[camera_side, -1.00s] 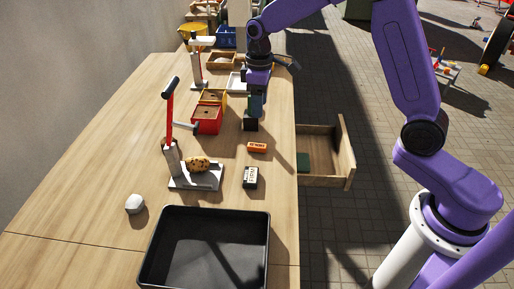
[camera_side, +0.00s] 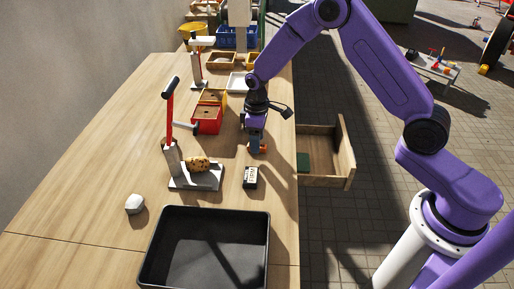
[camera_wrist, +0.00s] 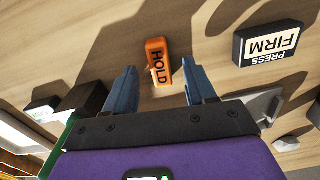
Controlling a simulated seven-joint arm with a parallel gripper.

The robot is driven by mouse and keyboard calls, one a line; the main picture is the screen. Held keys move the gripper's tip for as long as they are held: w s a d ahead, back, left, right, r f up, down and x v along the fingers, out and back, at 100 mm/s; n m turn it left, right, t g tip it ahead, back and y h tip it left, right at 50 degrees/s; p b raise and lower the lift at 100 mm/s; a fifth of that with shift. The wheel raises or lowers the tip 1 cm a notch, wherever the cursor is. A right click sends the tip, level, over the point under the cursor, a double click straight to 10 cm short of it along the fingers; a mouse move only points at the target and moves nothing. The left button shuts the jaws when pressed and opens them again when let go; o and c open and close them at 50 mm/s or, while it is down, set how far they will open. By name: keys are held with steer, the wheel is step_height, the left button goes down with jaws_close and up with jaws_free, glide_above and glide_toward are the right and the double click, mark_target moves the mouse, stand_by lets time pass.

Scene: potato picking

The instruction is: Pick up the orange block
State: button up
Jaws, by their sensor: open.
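The orange block (camera_wrist: 157,58), marked HOLD, lies on the wooden table and shows between and just beyond my fingertips in the wrist view. My gripper (camera_wrist: 158,80) is open, with one blue finger to each side of the block's line. In the side view my gripper (camera_side: 256,146) points down over the block's place, and only small bits of orange (camera_side: 264,148) show beside the fingers. I cannot tell exactly how high the fingertips are above the table.
A black-and-white block (camera_side: 251,177) marked PRESS FIRM lies close by. A press (camera_side: 196,183) with a red lever holds a potato (camera_side: 197,163). A black tray (camera_side: 262,222) is in front, a white lump (camera_side: 134,204) left, an open drawer (camera_side: 345,150) right.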

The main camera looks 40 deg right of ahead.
steer(key=shift+f, duration=0.75)
jaws_close()
